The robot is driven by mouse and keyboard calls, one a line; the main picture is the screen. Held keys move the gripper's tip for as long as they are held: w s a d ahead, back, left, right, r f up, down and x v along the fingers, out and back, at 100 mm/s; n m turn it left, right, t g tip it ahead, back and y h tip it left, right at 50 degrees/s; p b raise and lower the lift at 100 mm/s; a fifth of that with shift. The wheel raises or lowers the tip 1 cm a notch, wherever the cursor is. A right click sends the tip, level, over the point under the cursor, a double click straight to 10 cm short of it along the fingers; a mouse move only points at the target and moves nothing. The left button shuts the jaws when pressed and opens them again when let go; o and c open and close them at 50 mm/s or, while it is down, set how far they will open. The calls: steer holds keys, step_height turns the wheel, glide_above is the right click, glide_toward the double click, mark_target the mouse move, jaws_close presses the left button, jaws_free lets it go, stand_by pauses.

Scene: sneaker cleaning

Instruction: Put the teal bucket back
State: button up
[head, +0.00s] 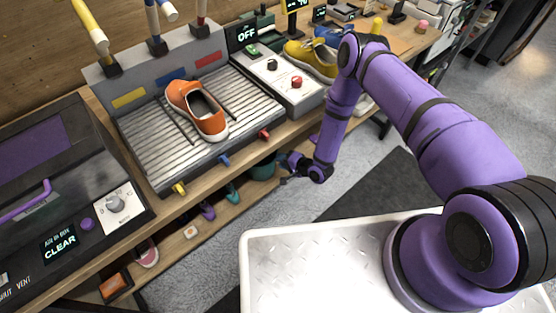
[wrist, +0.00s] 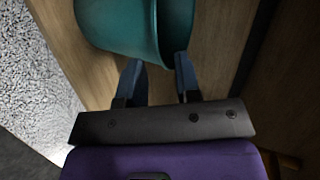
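The teal bucket (head: 263,168) is on the lower shelf under the bench, partly hidden by the bench edge in the head view. In the wrist view the bucket (wrist: 115,25) fills the top, with its opening turned to the right. My gripper (wrist: 159,65) is open, its two dark fingers apart at the bucket's near side. The rim line runs between the fingertips, one finger on the outer wall's side and one on the opening's side. I cannot tell whether either finger touches it. In the head view my gripper (head: 286,170) is just right of the bucket.
The wooden lower shelf (head: 172,249) also holds a purple item (head: 207,210), a pink shoe (head: 146,253) and an orange box (head: 115,286). The bench top above carries an orange sneaker (head: 197,110) on a ribbed tray (head: 150,150). Open floor lies in front of the shelf.

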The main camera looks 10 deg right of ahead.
steer(key=v, duration=0.9)
steer(key=shift+s+d, duration=0.1)
steer(key=shift+d, duration=0.1)
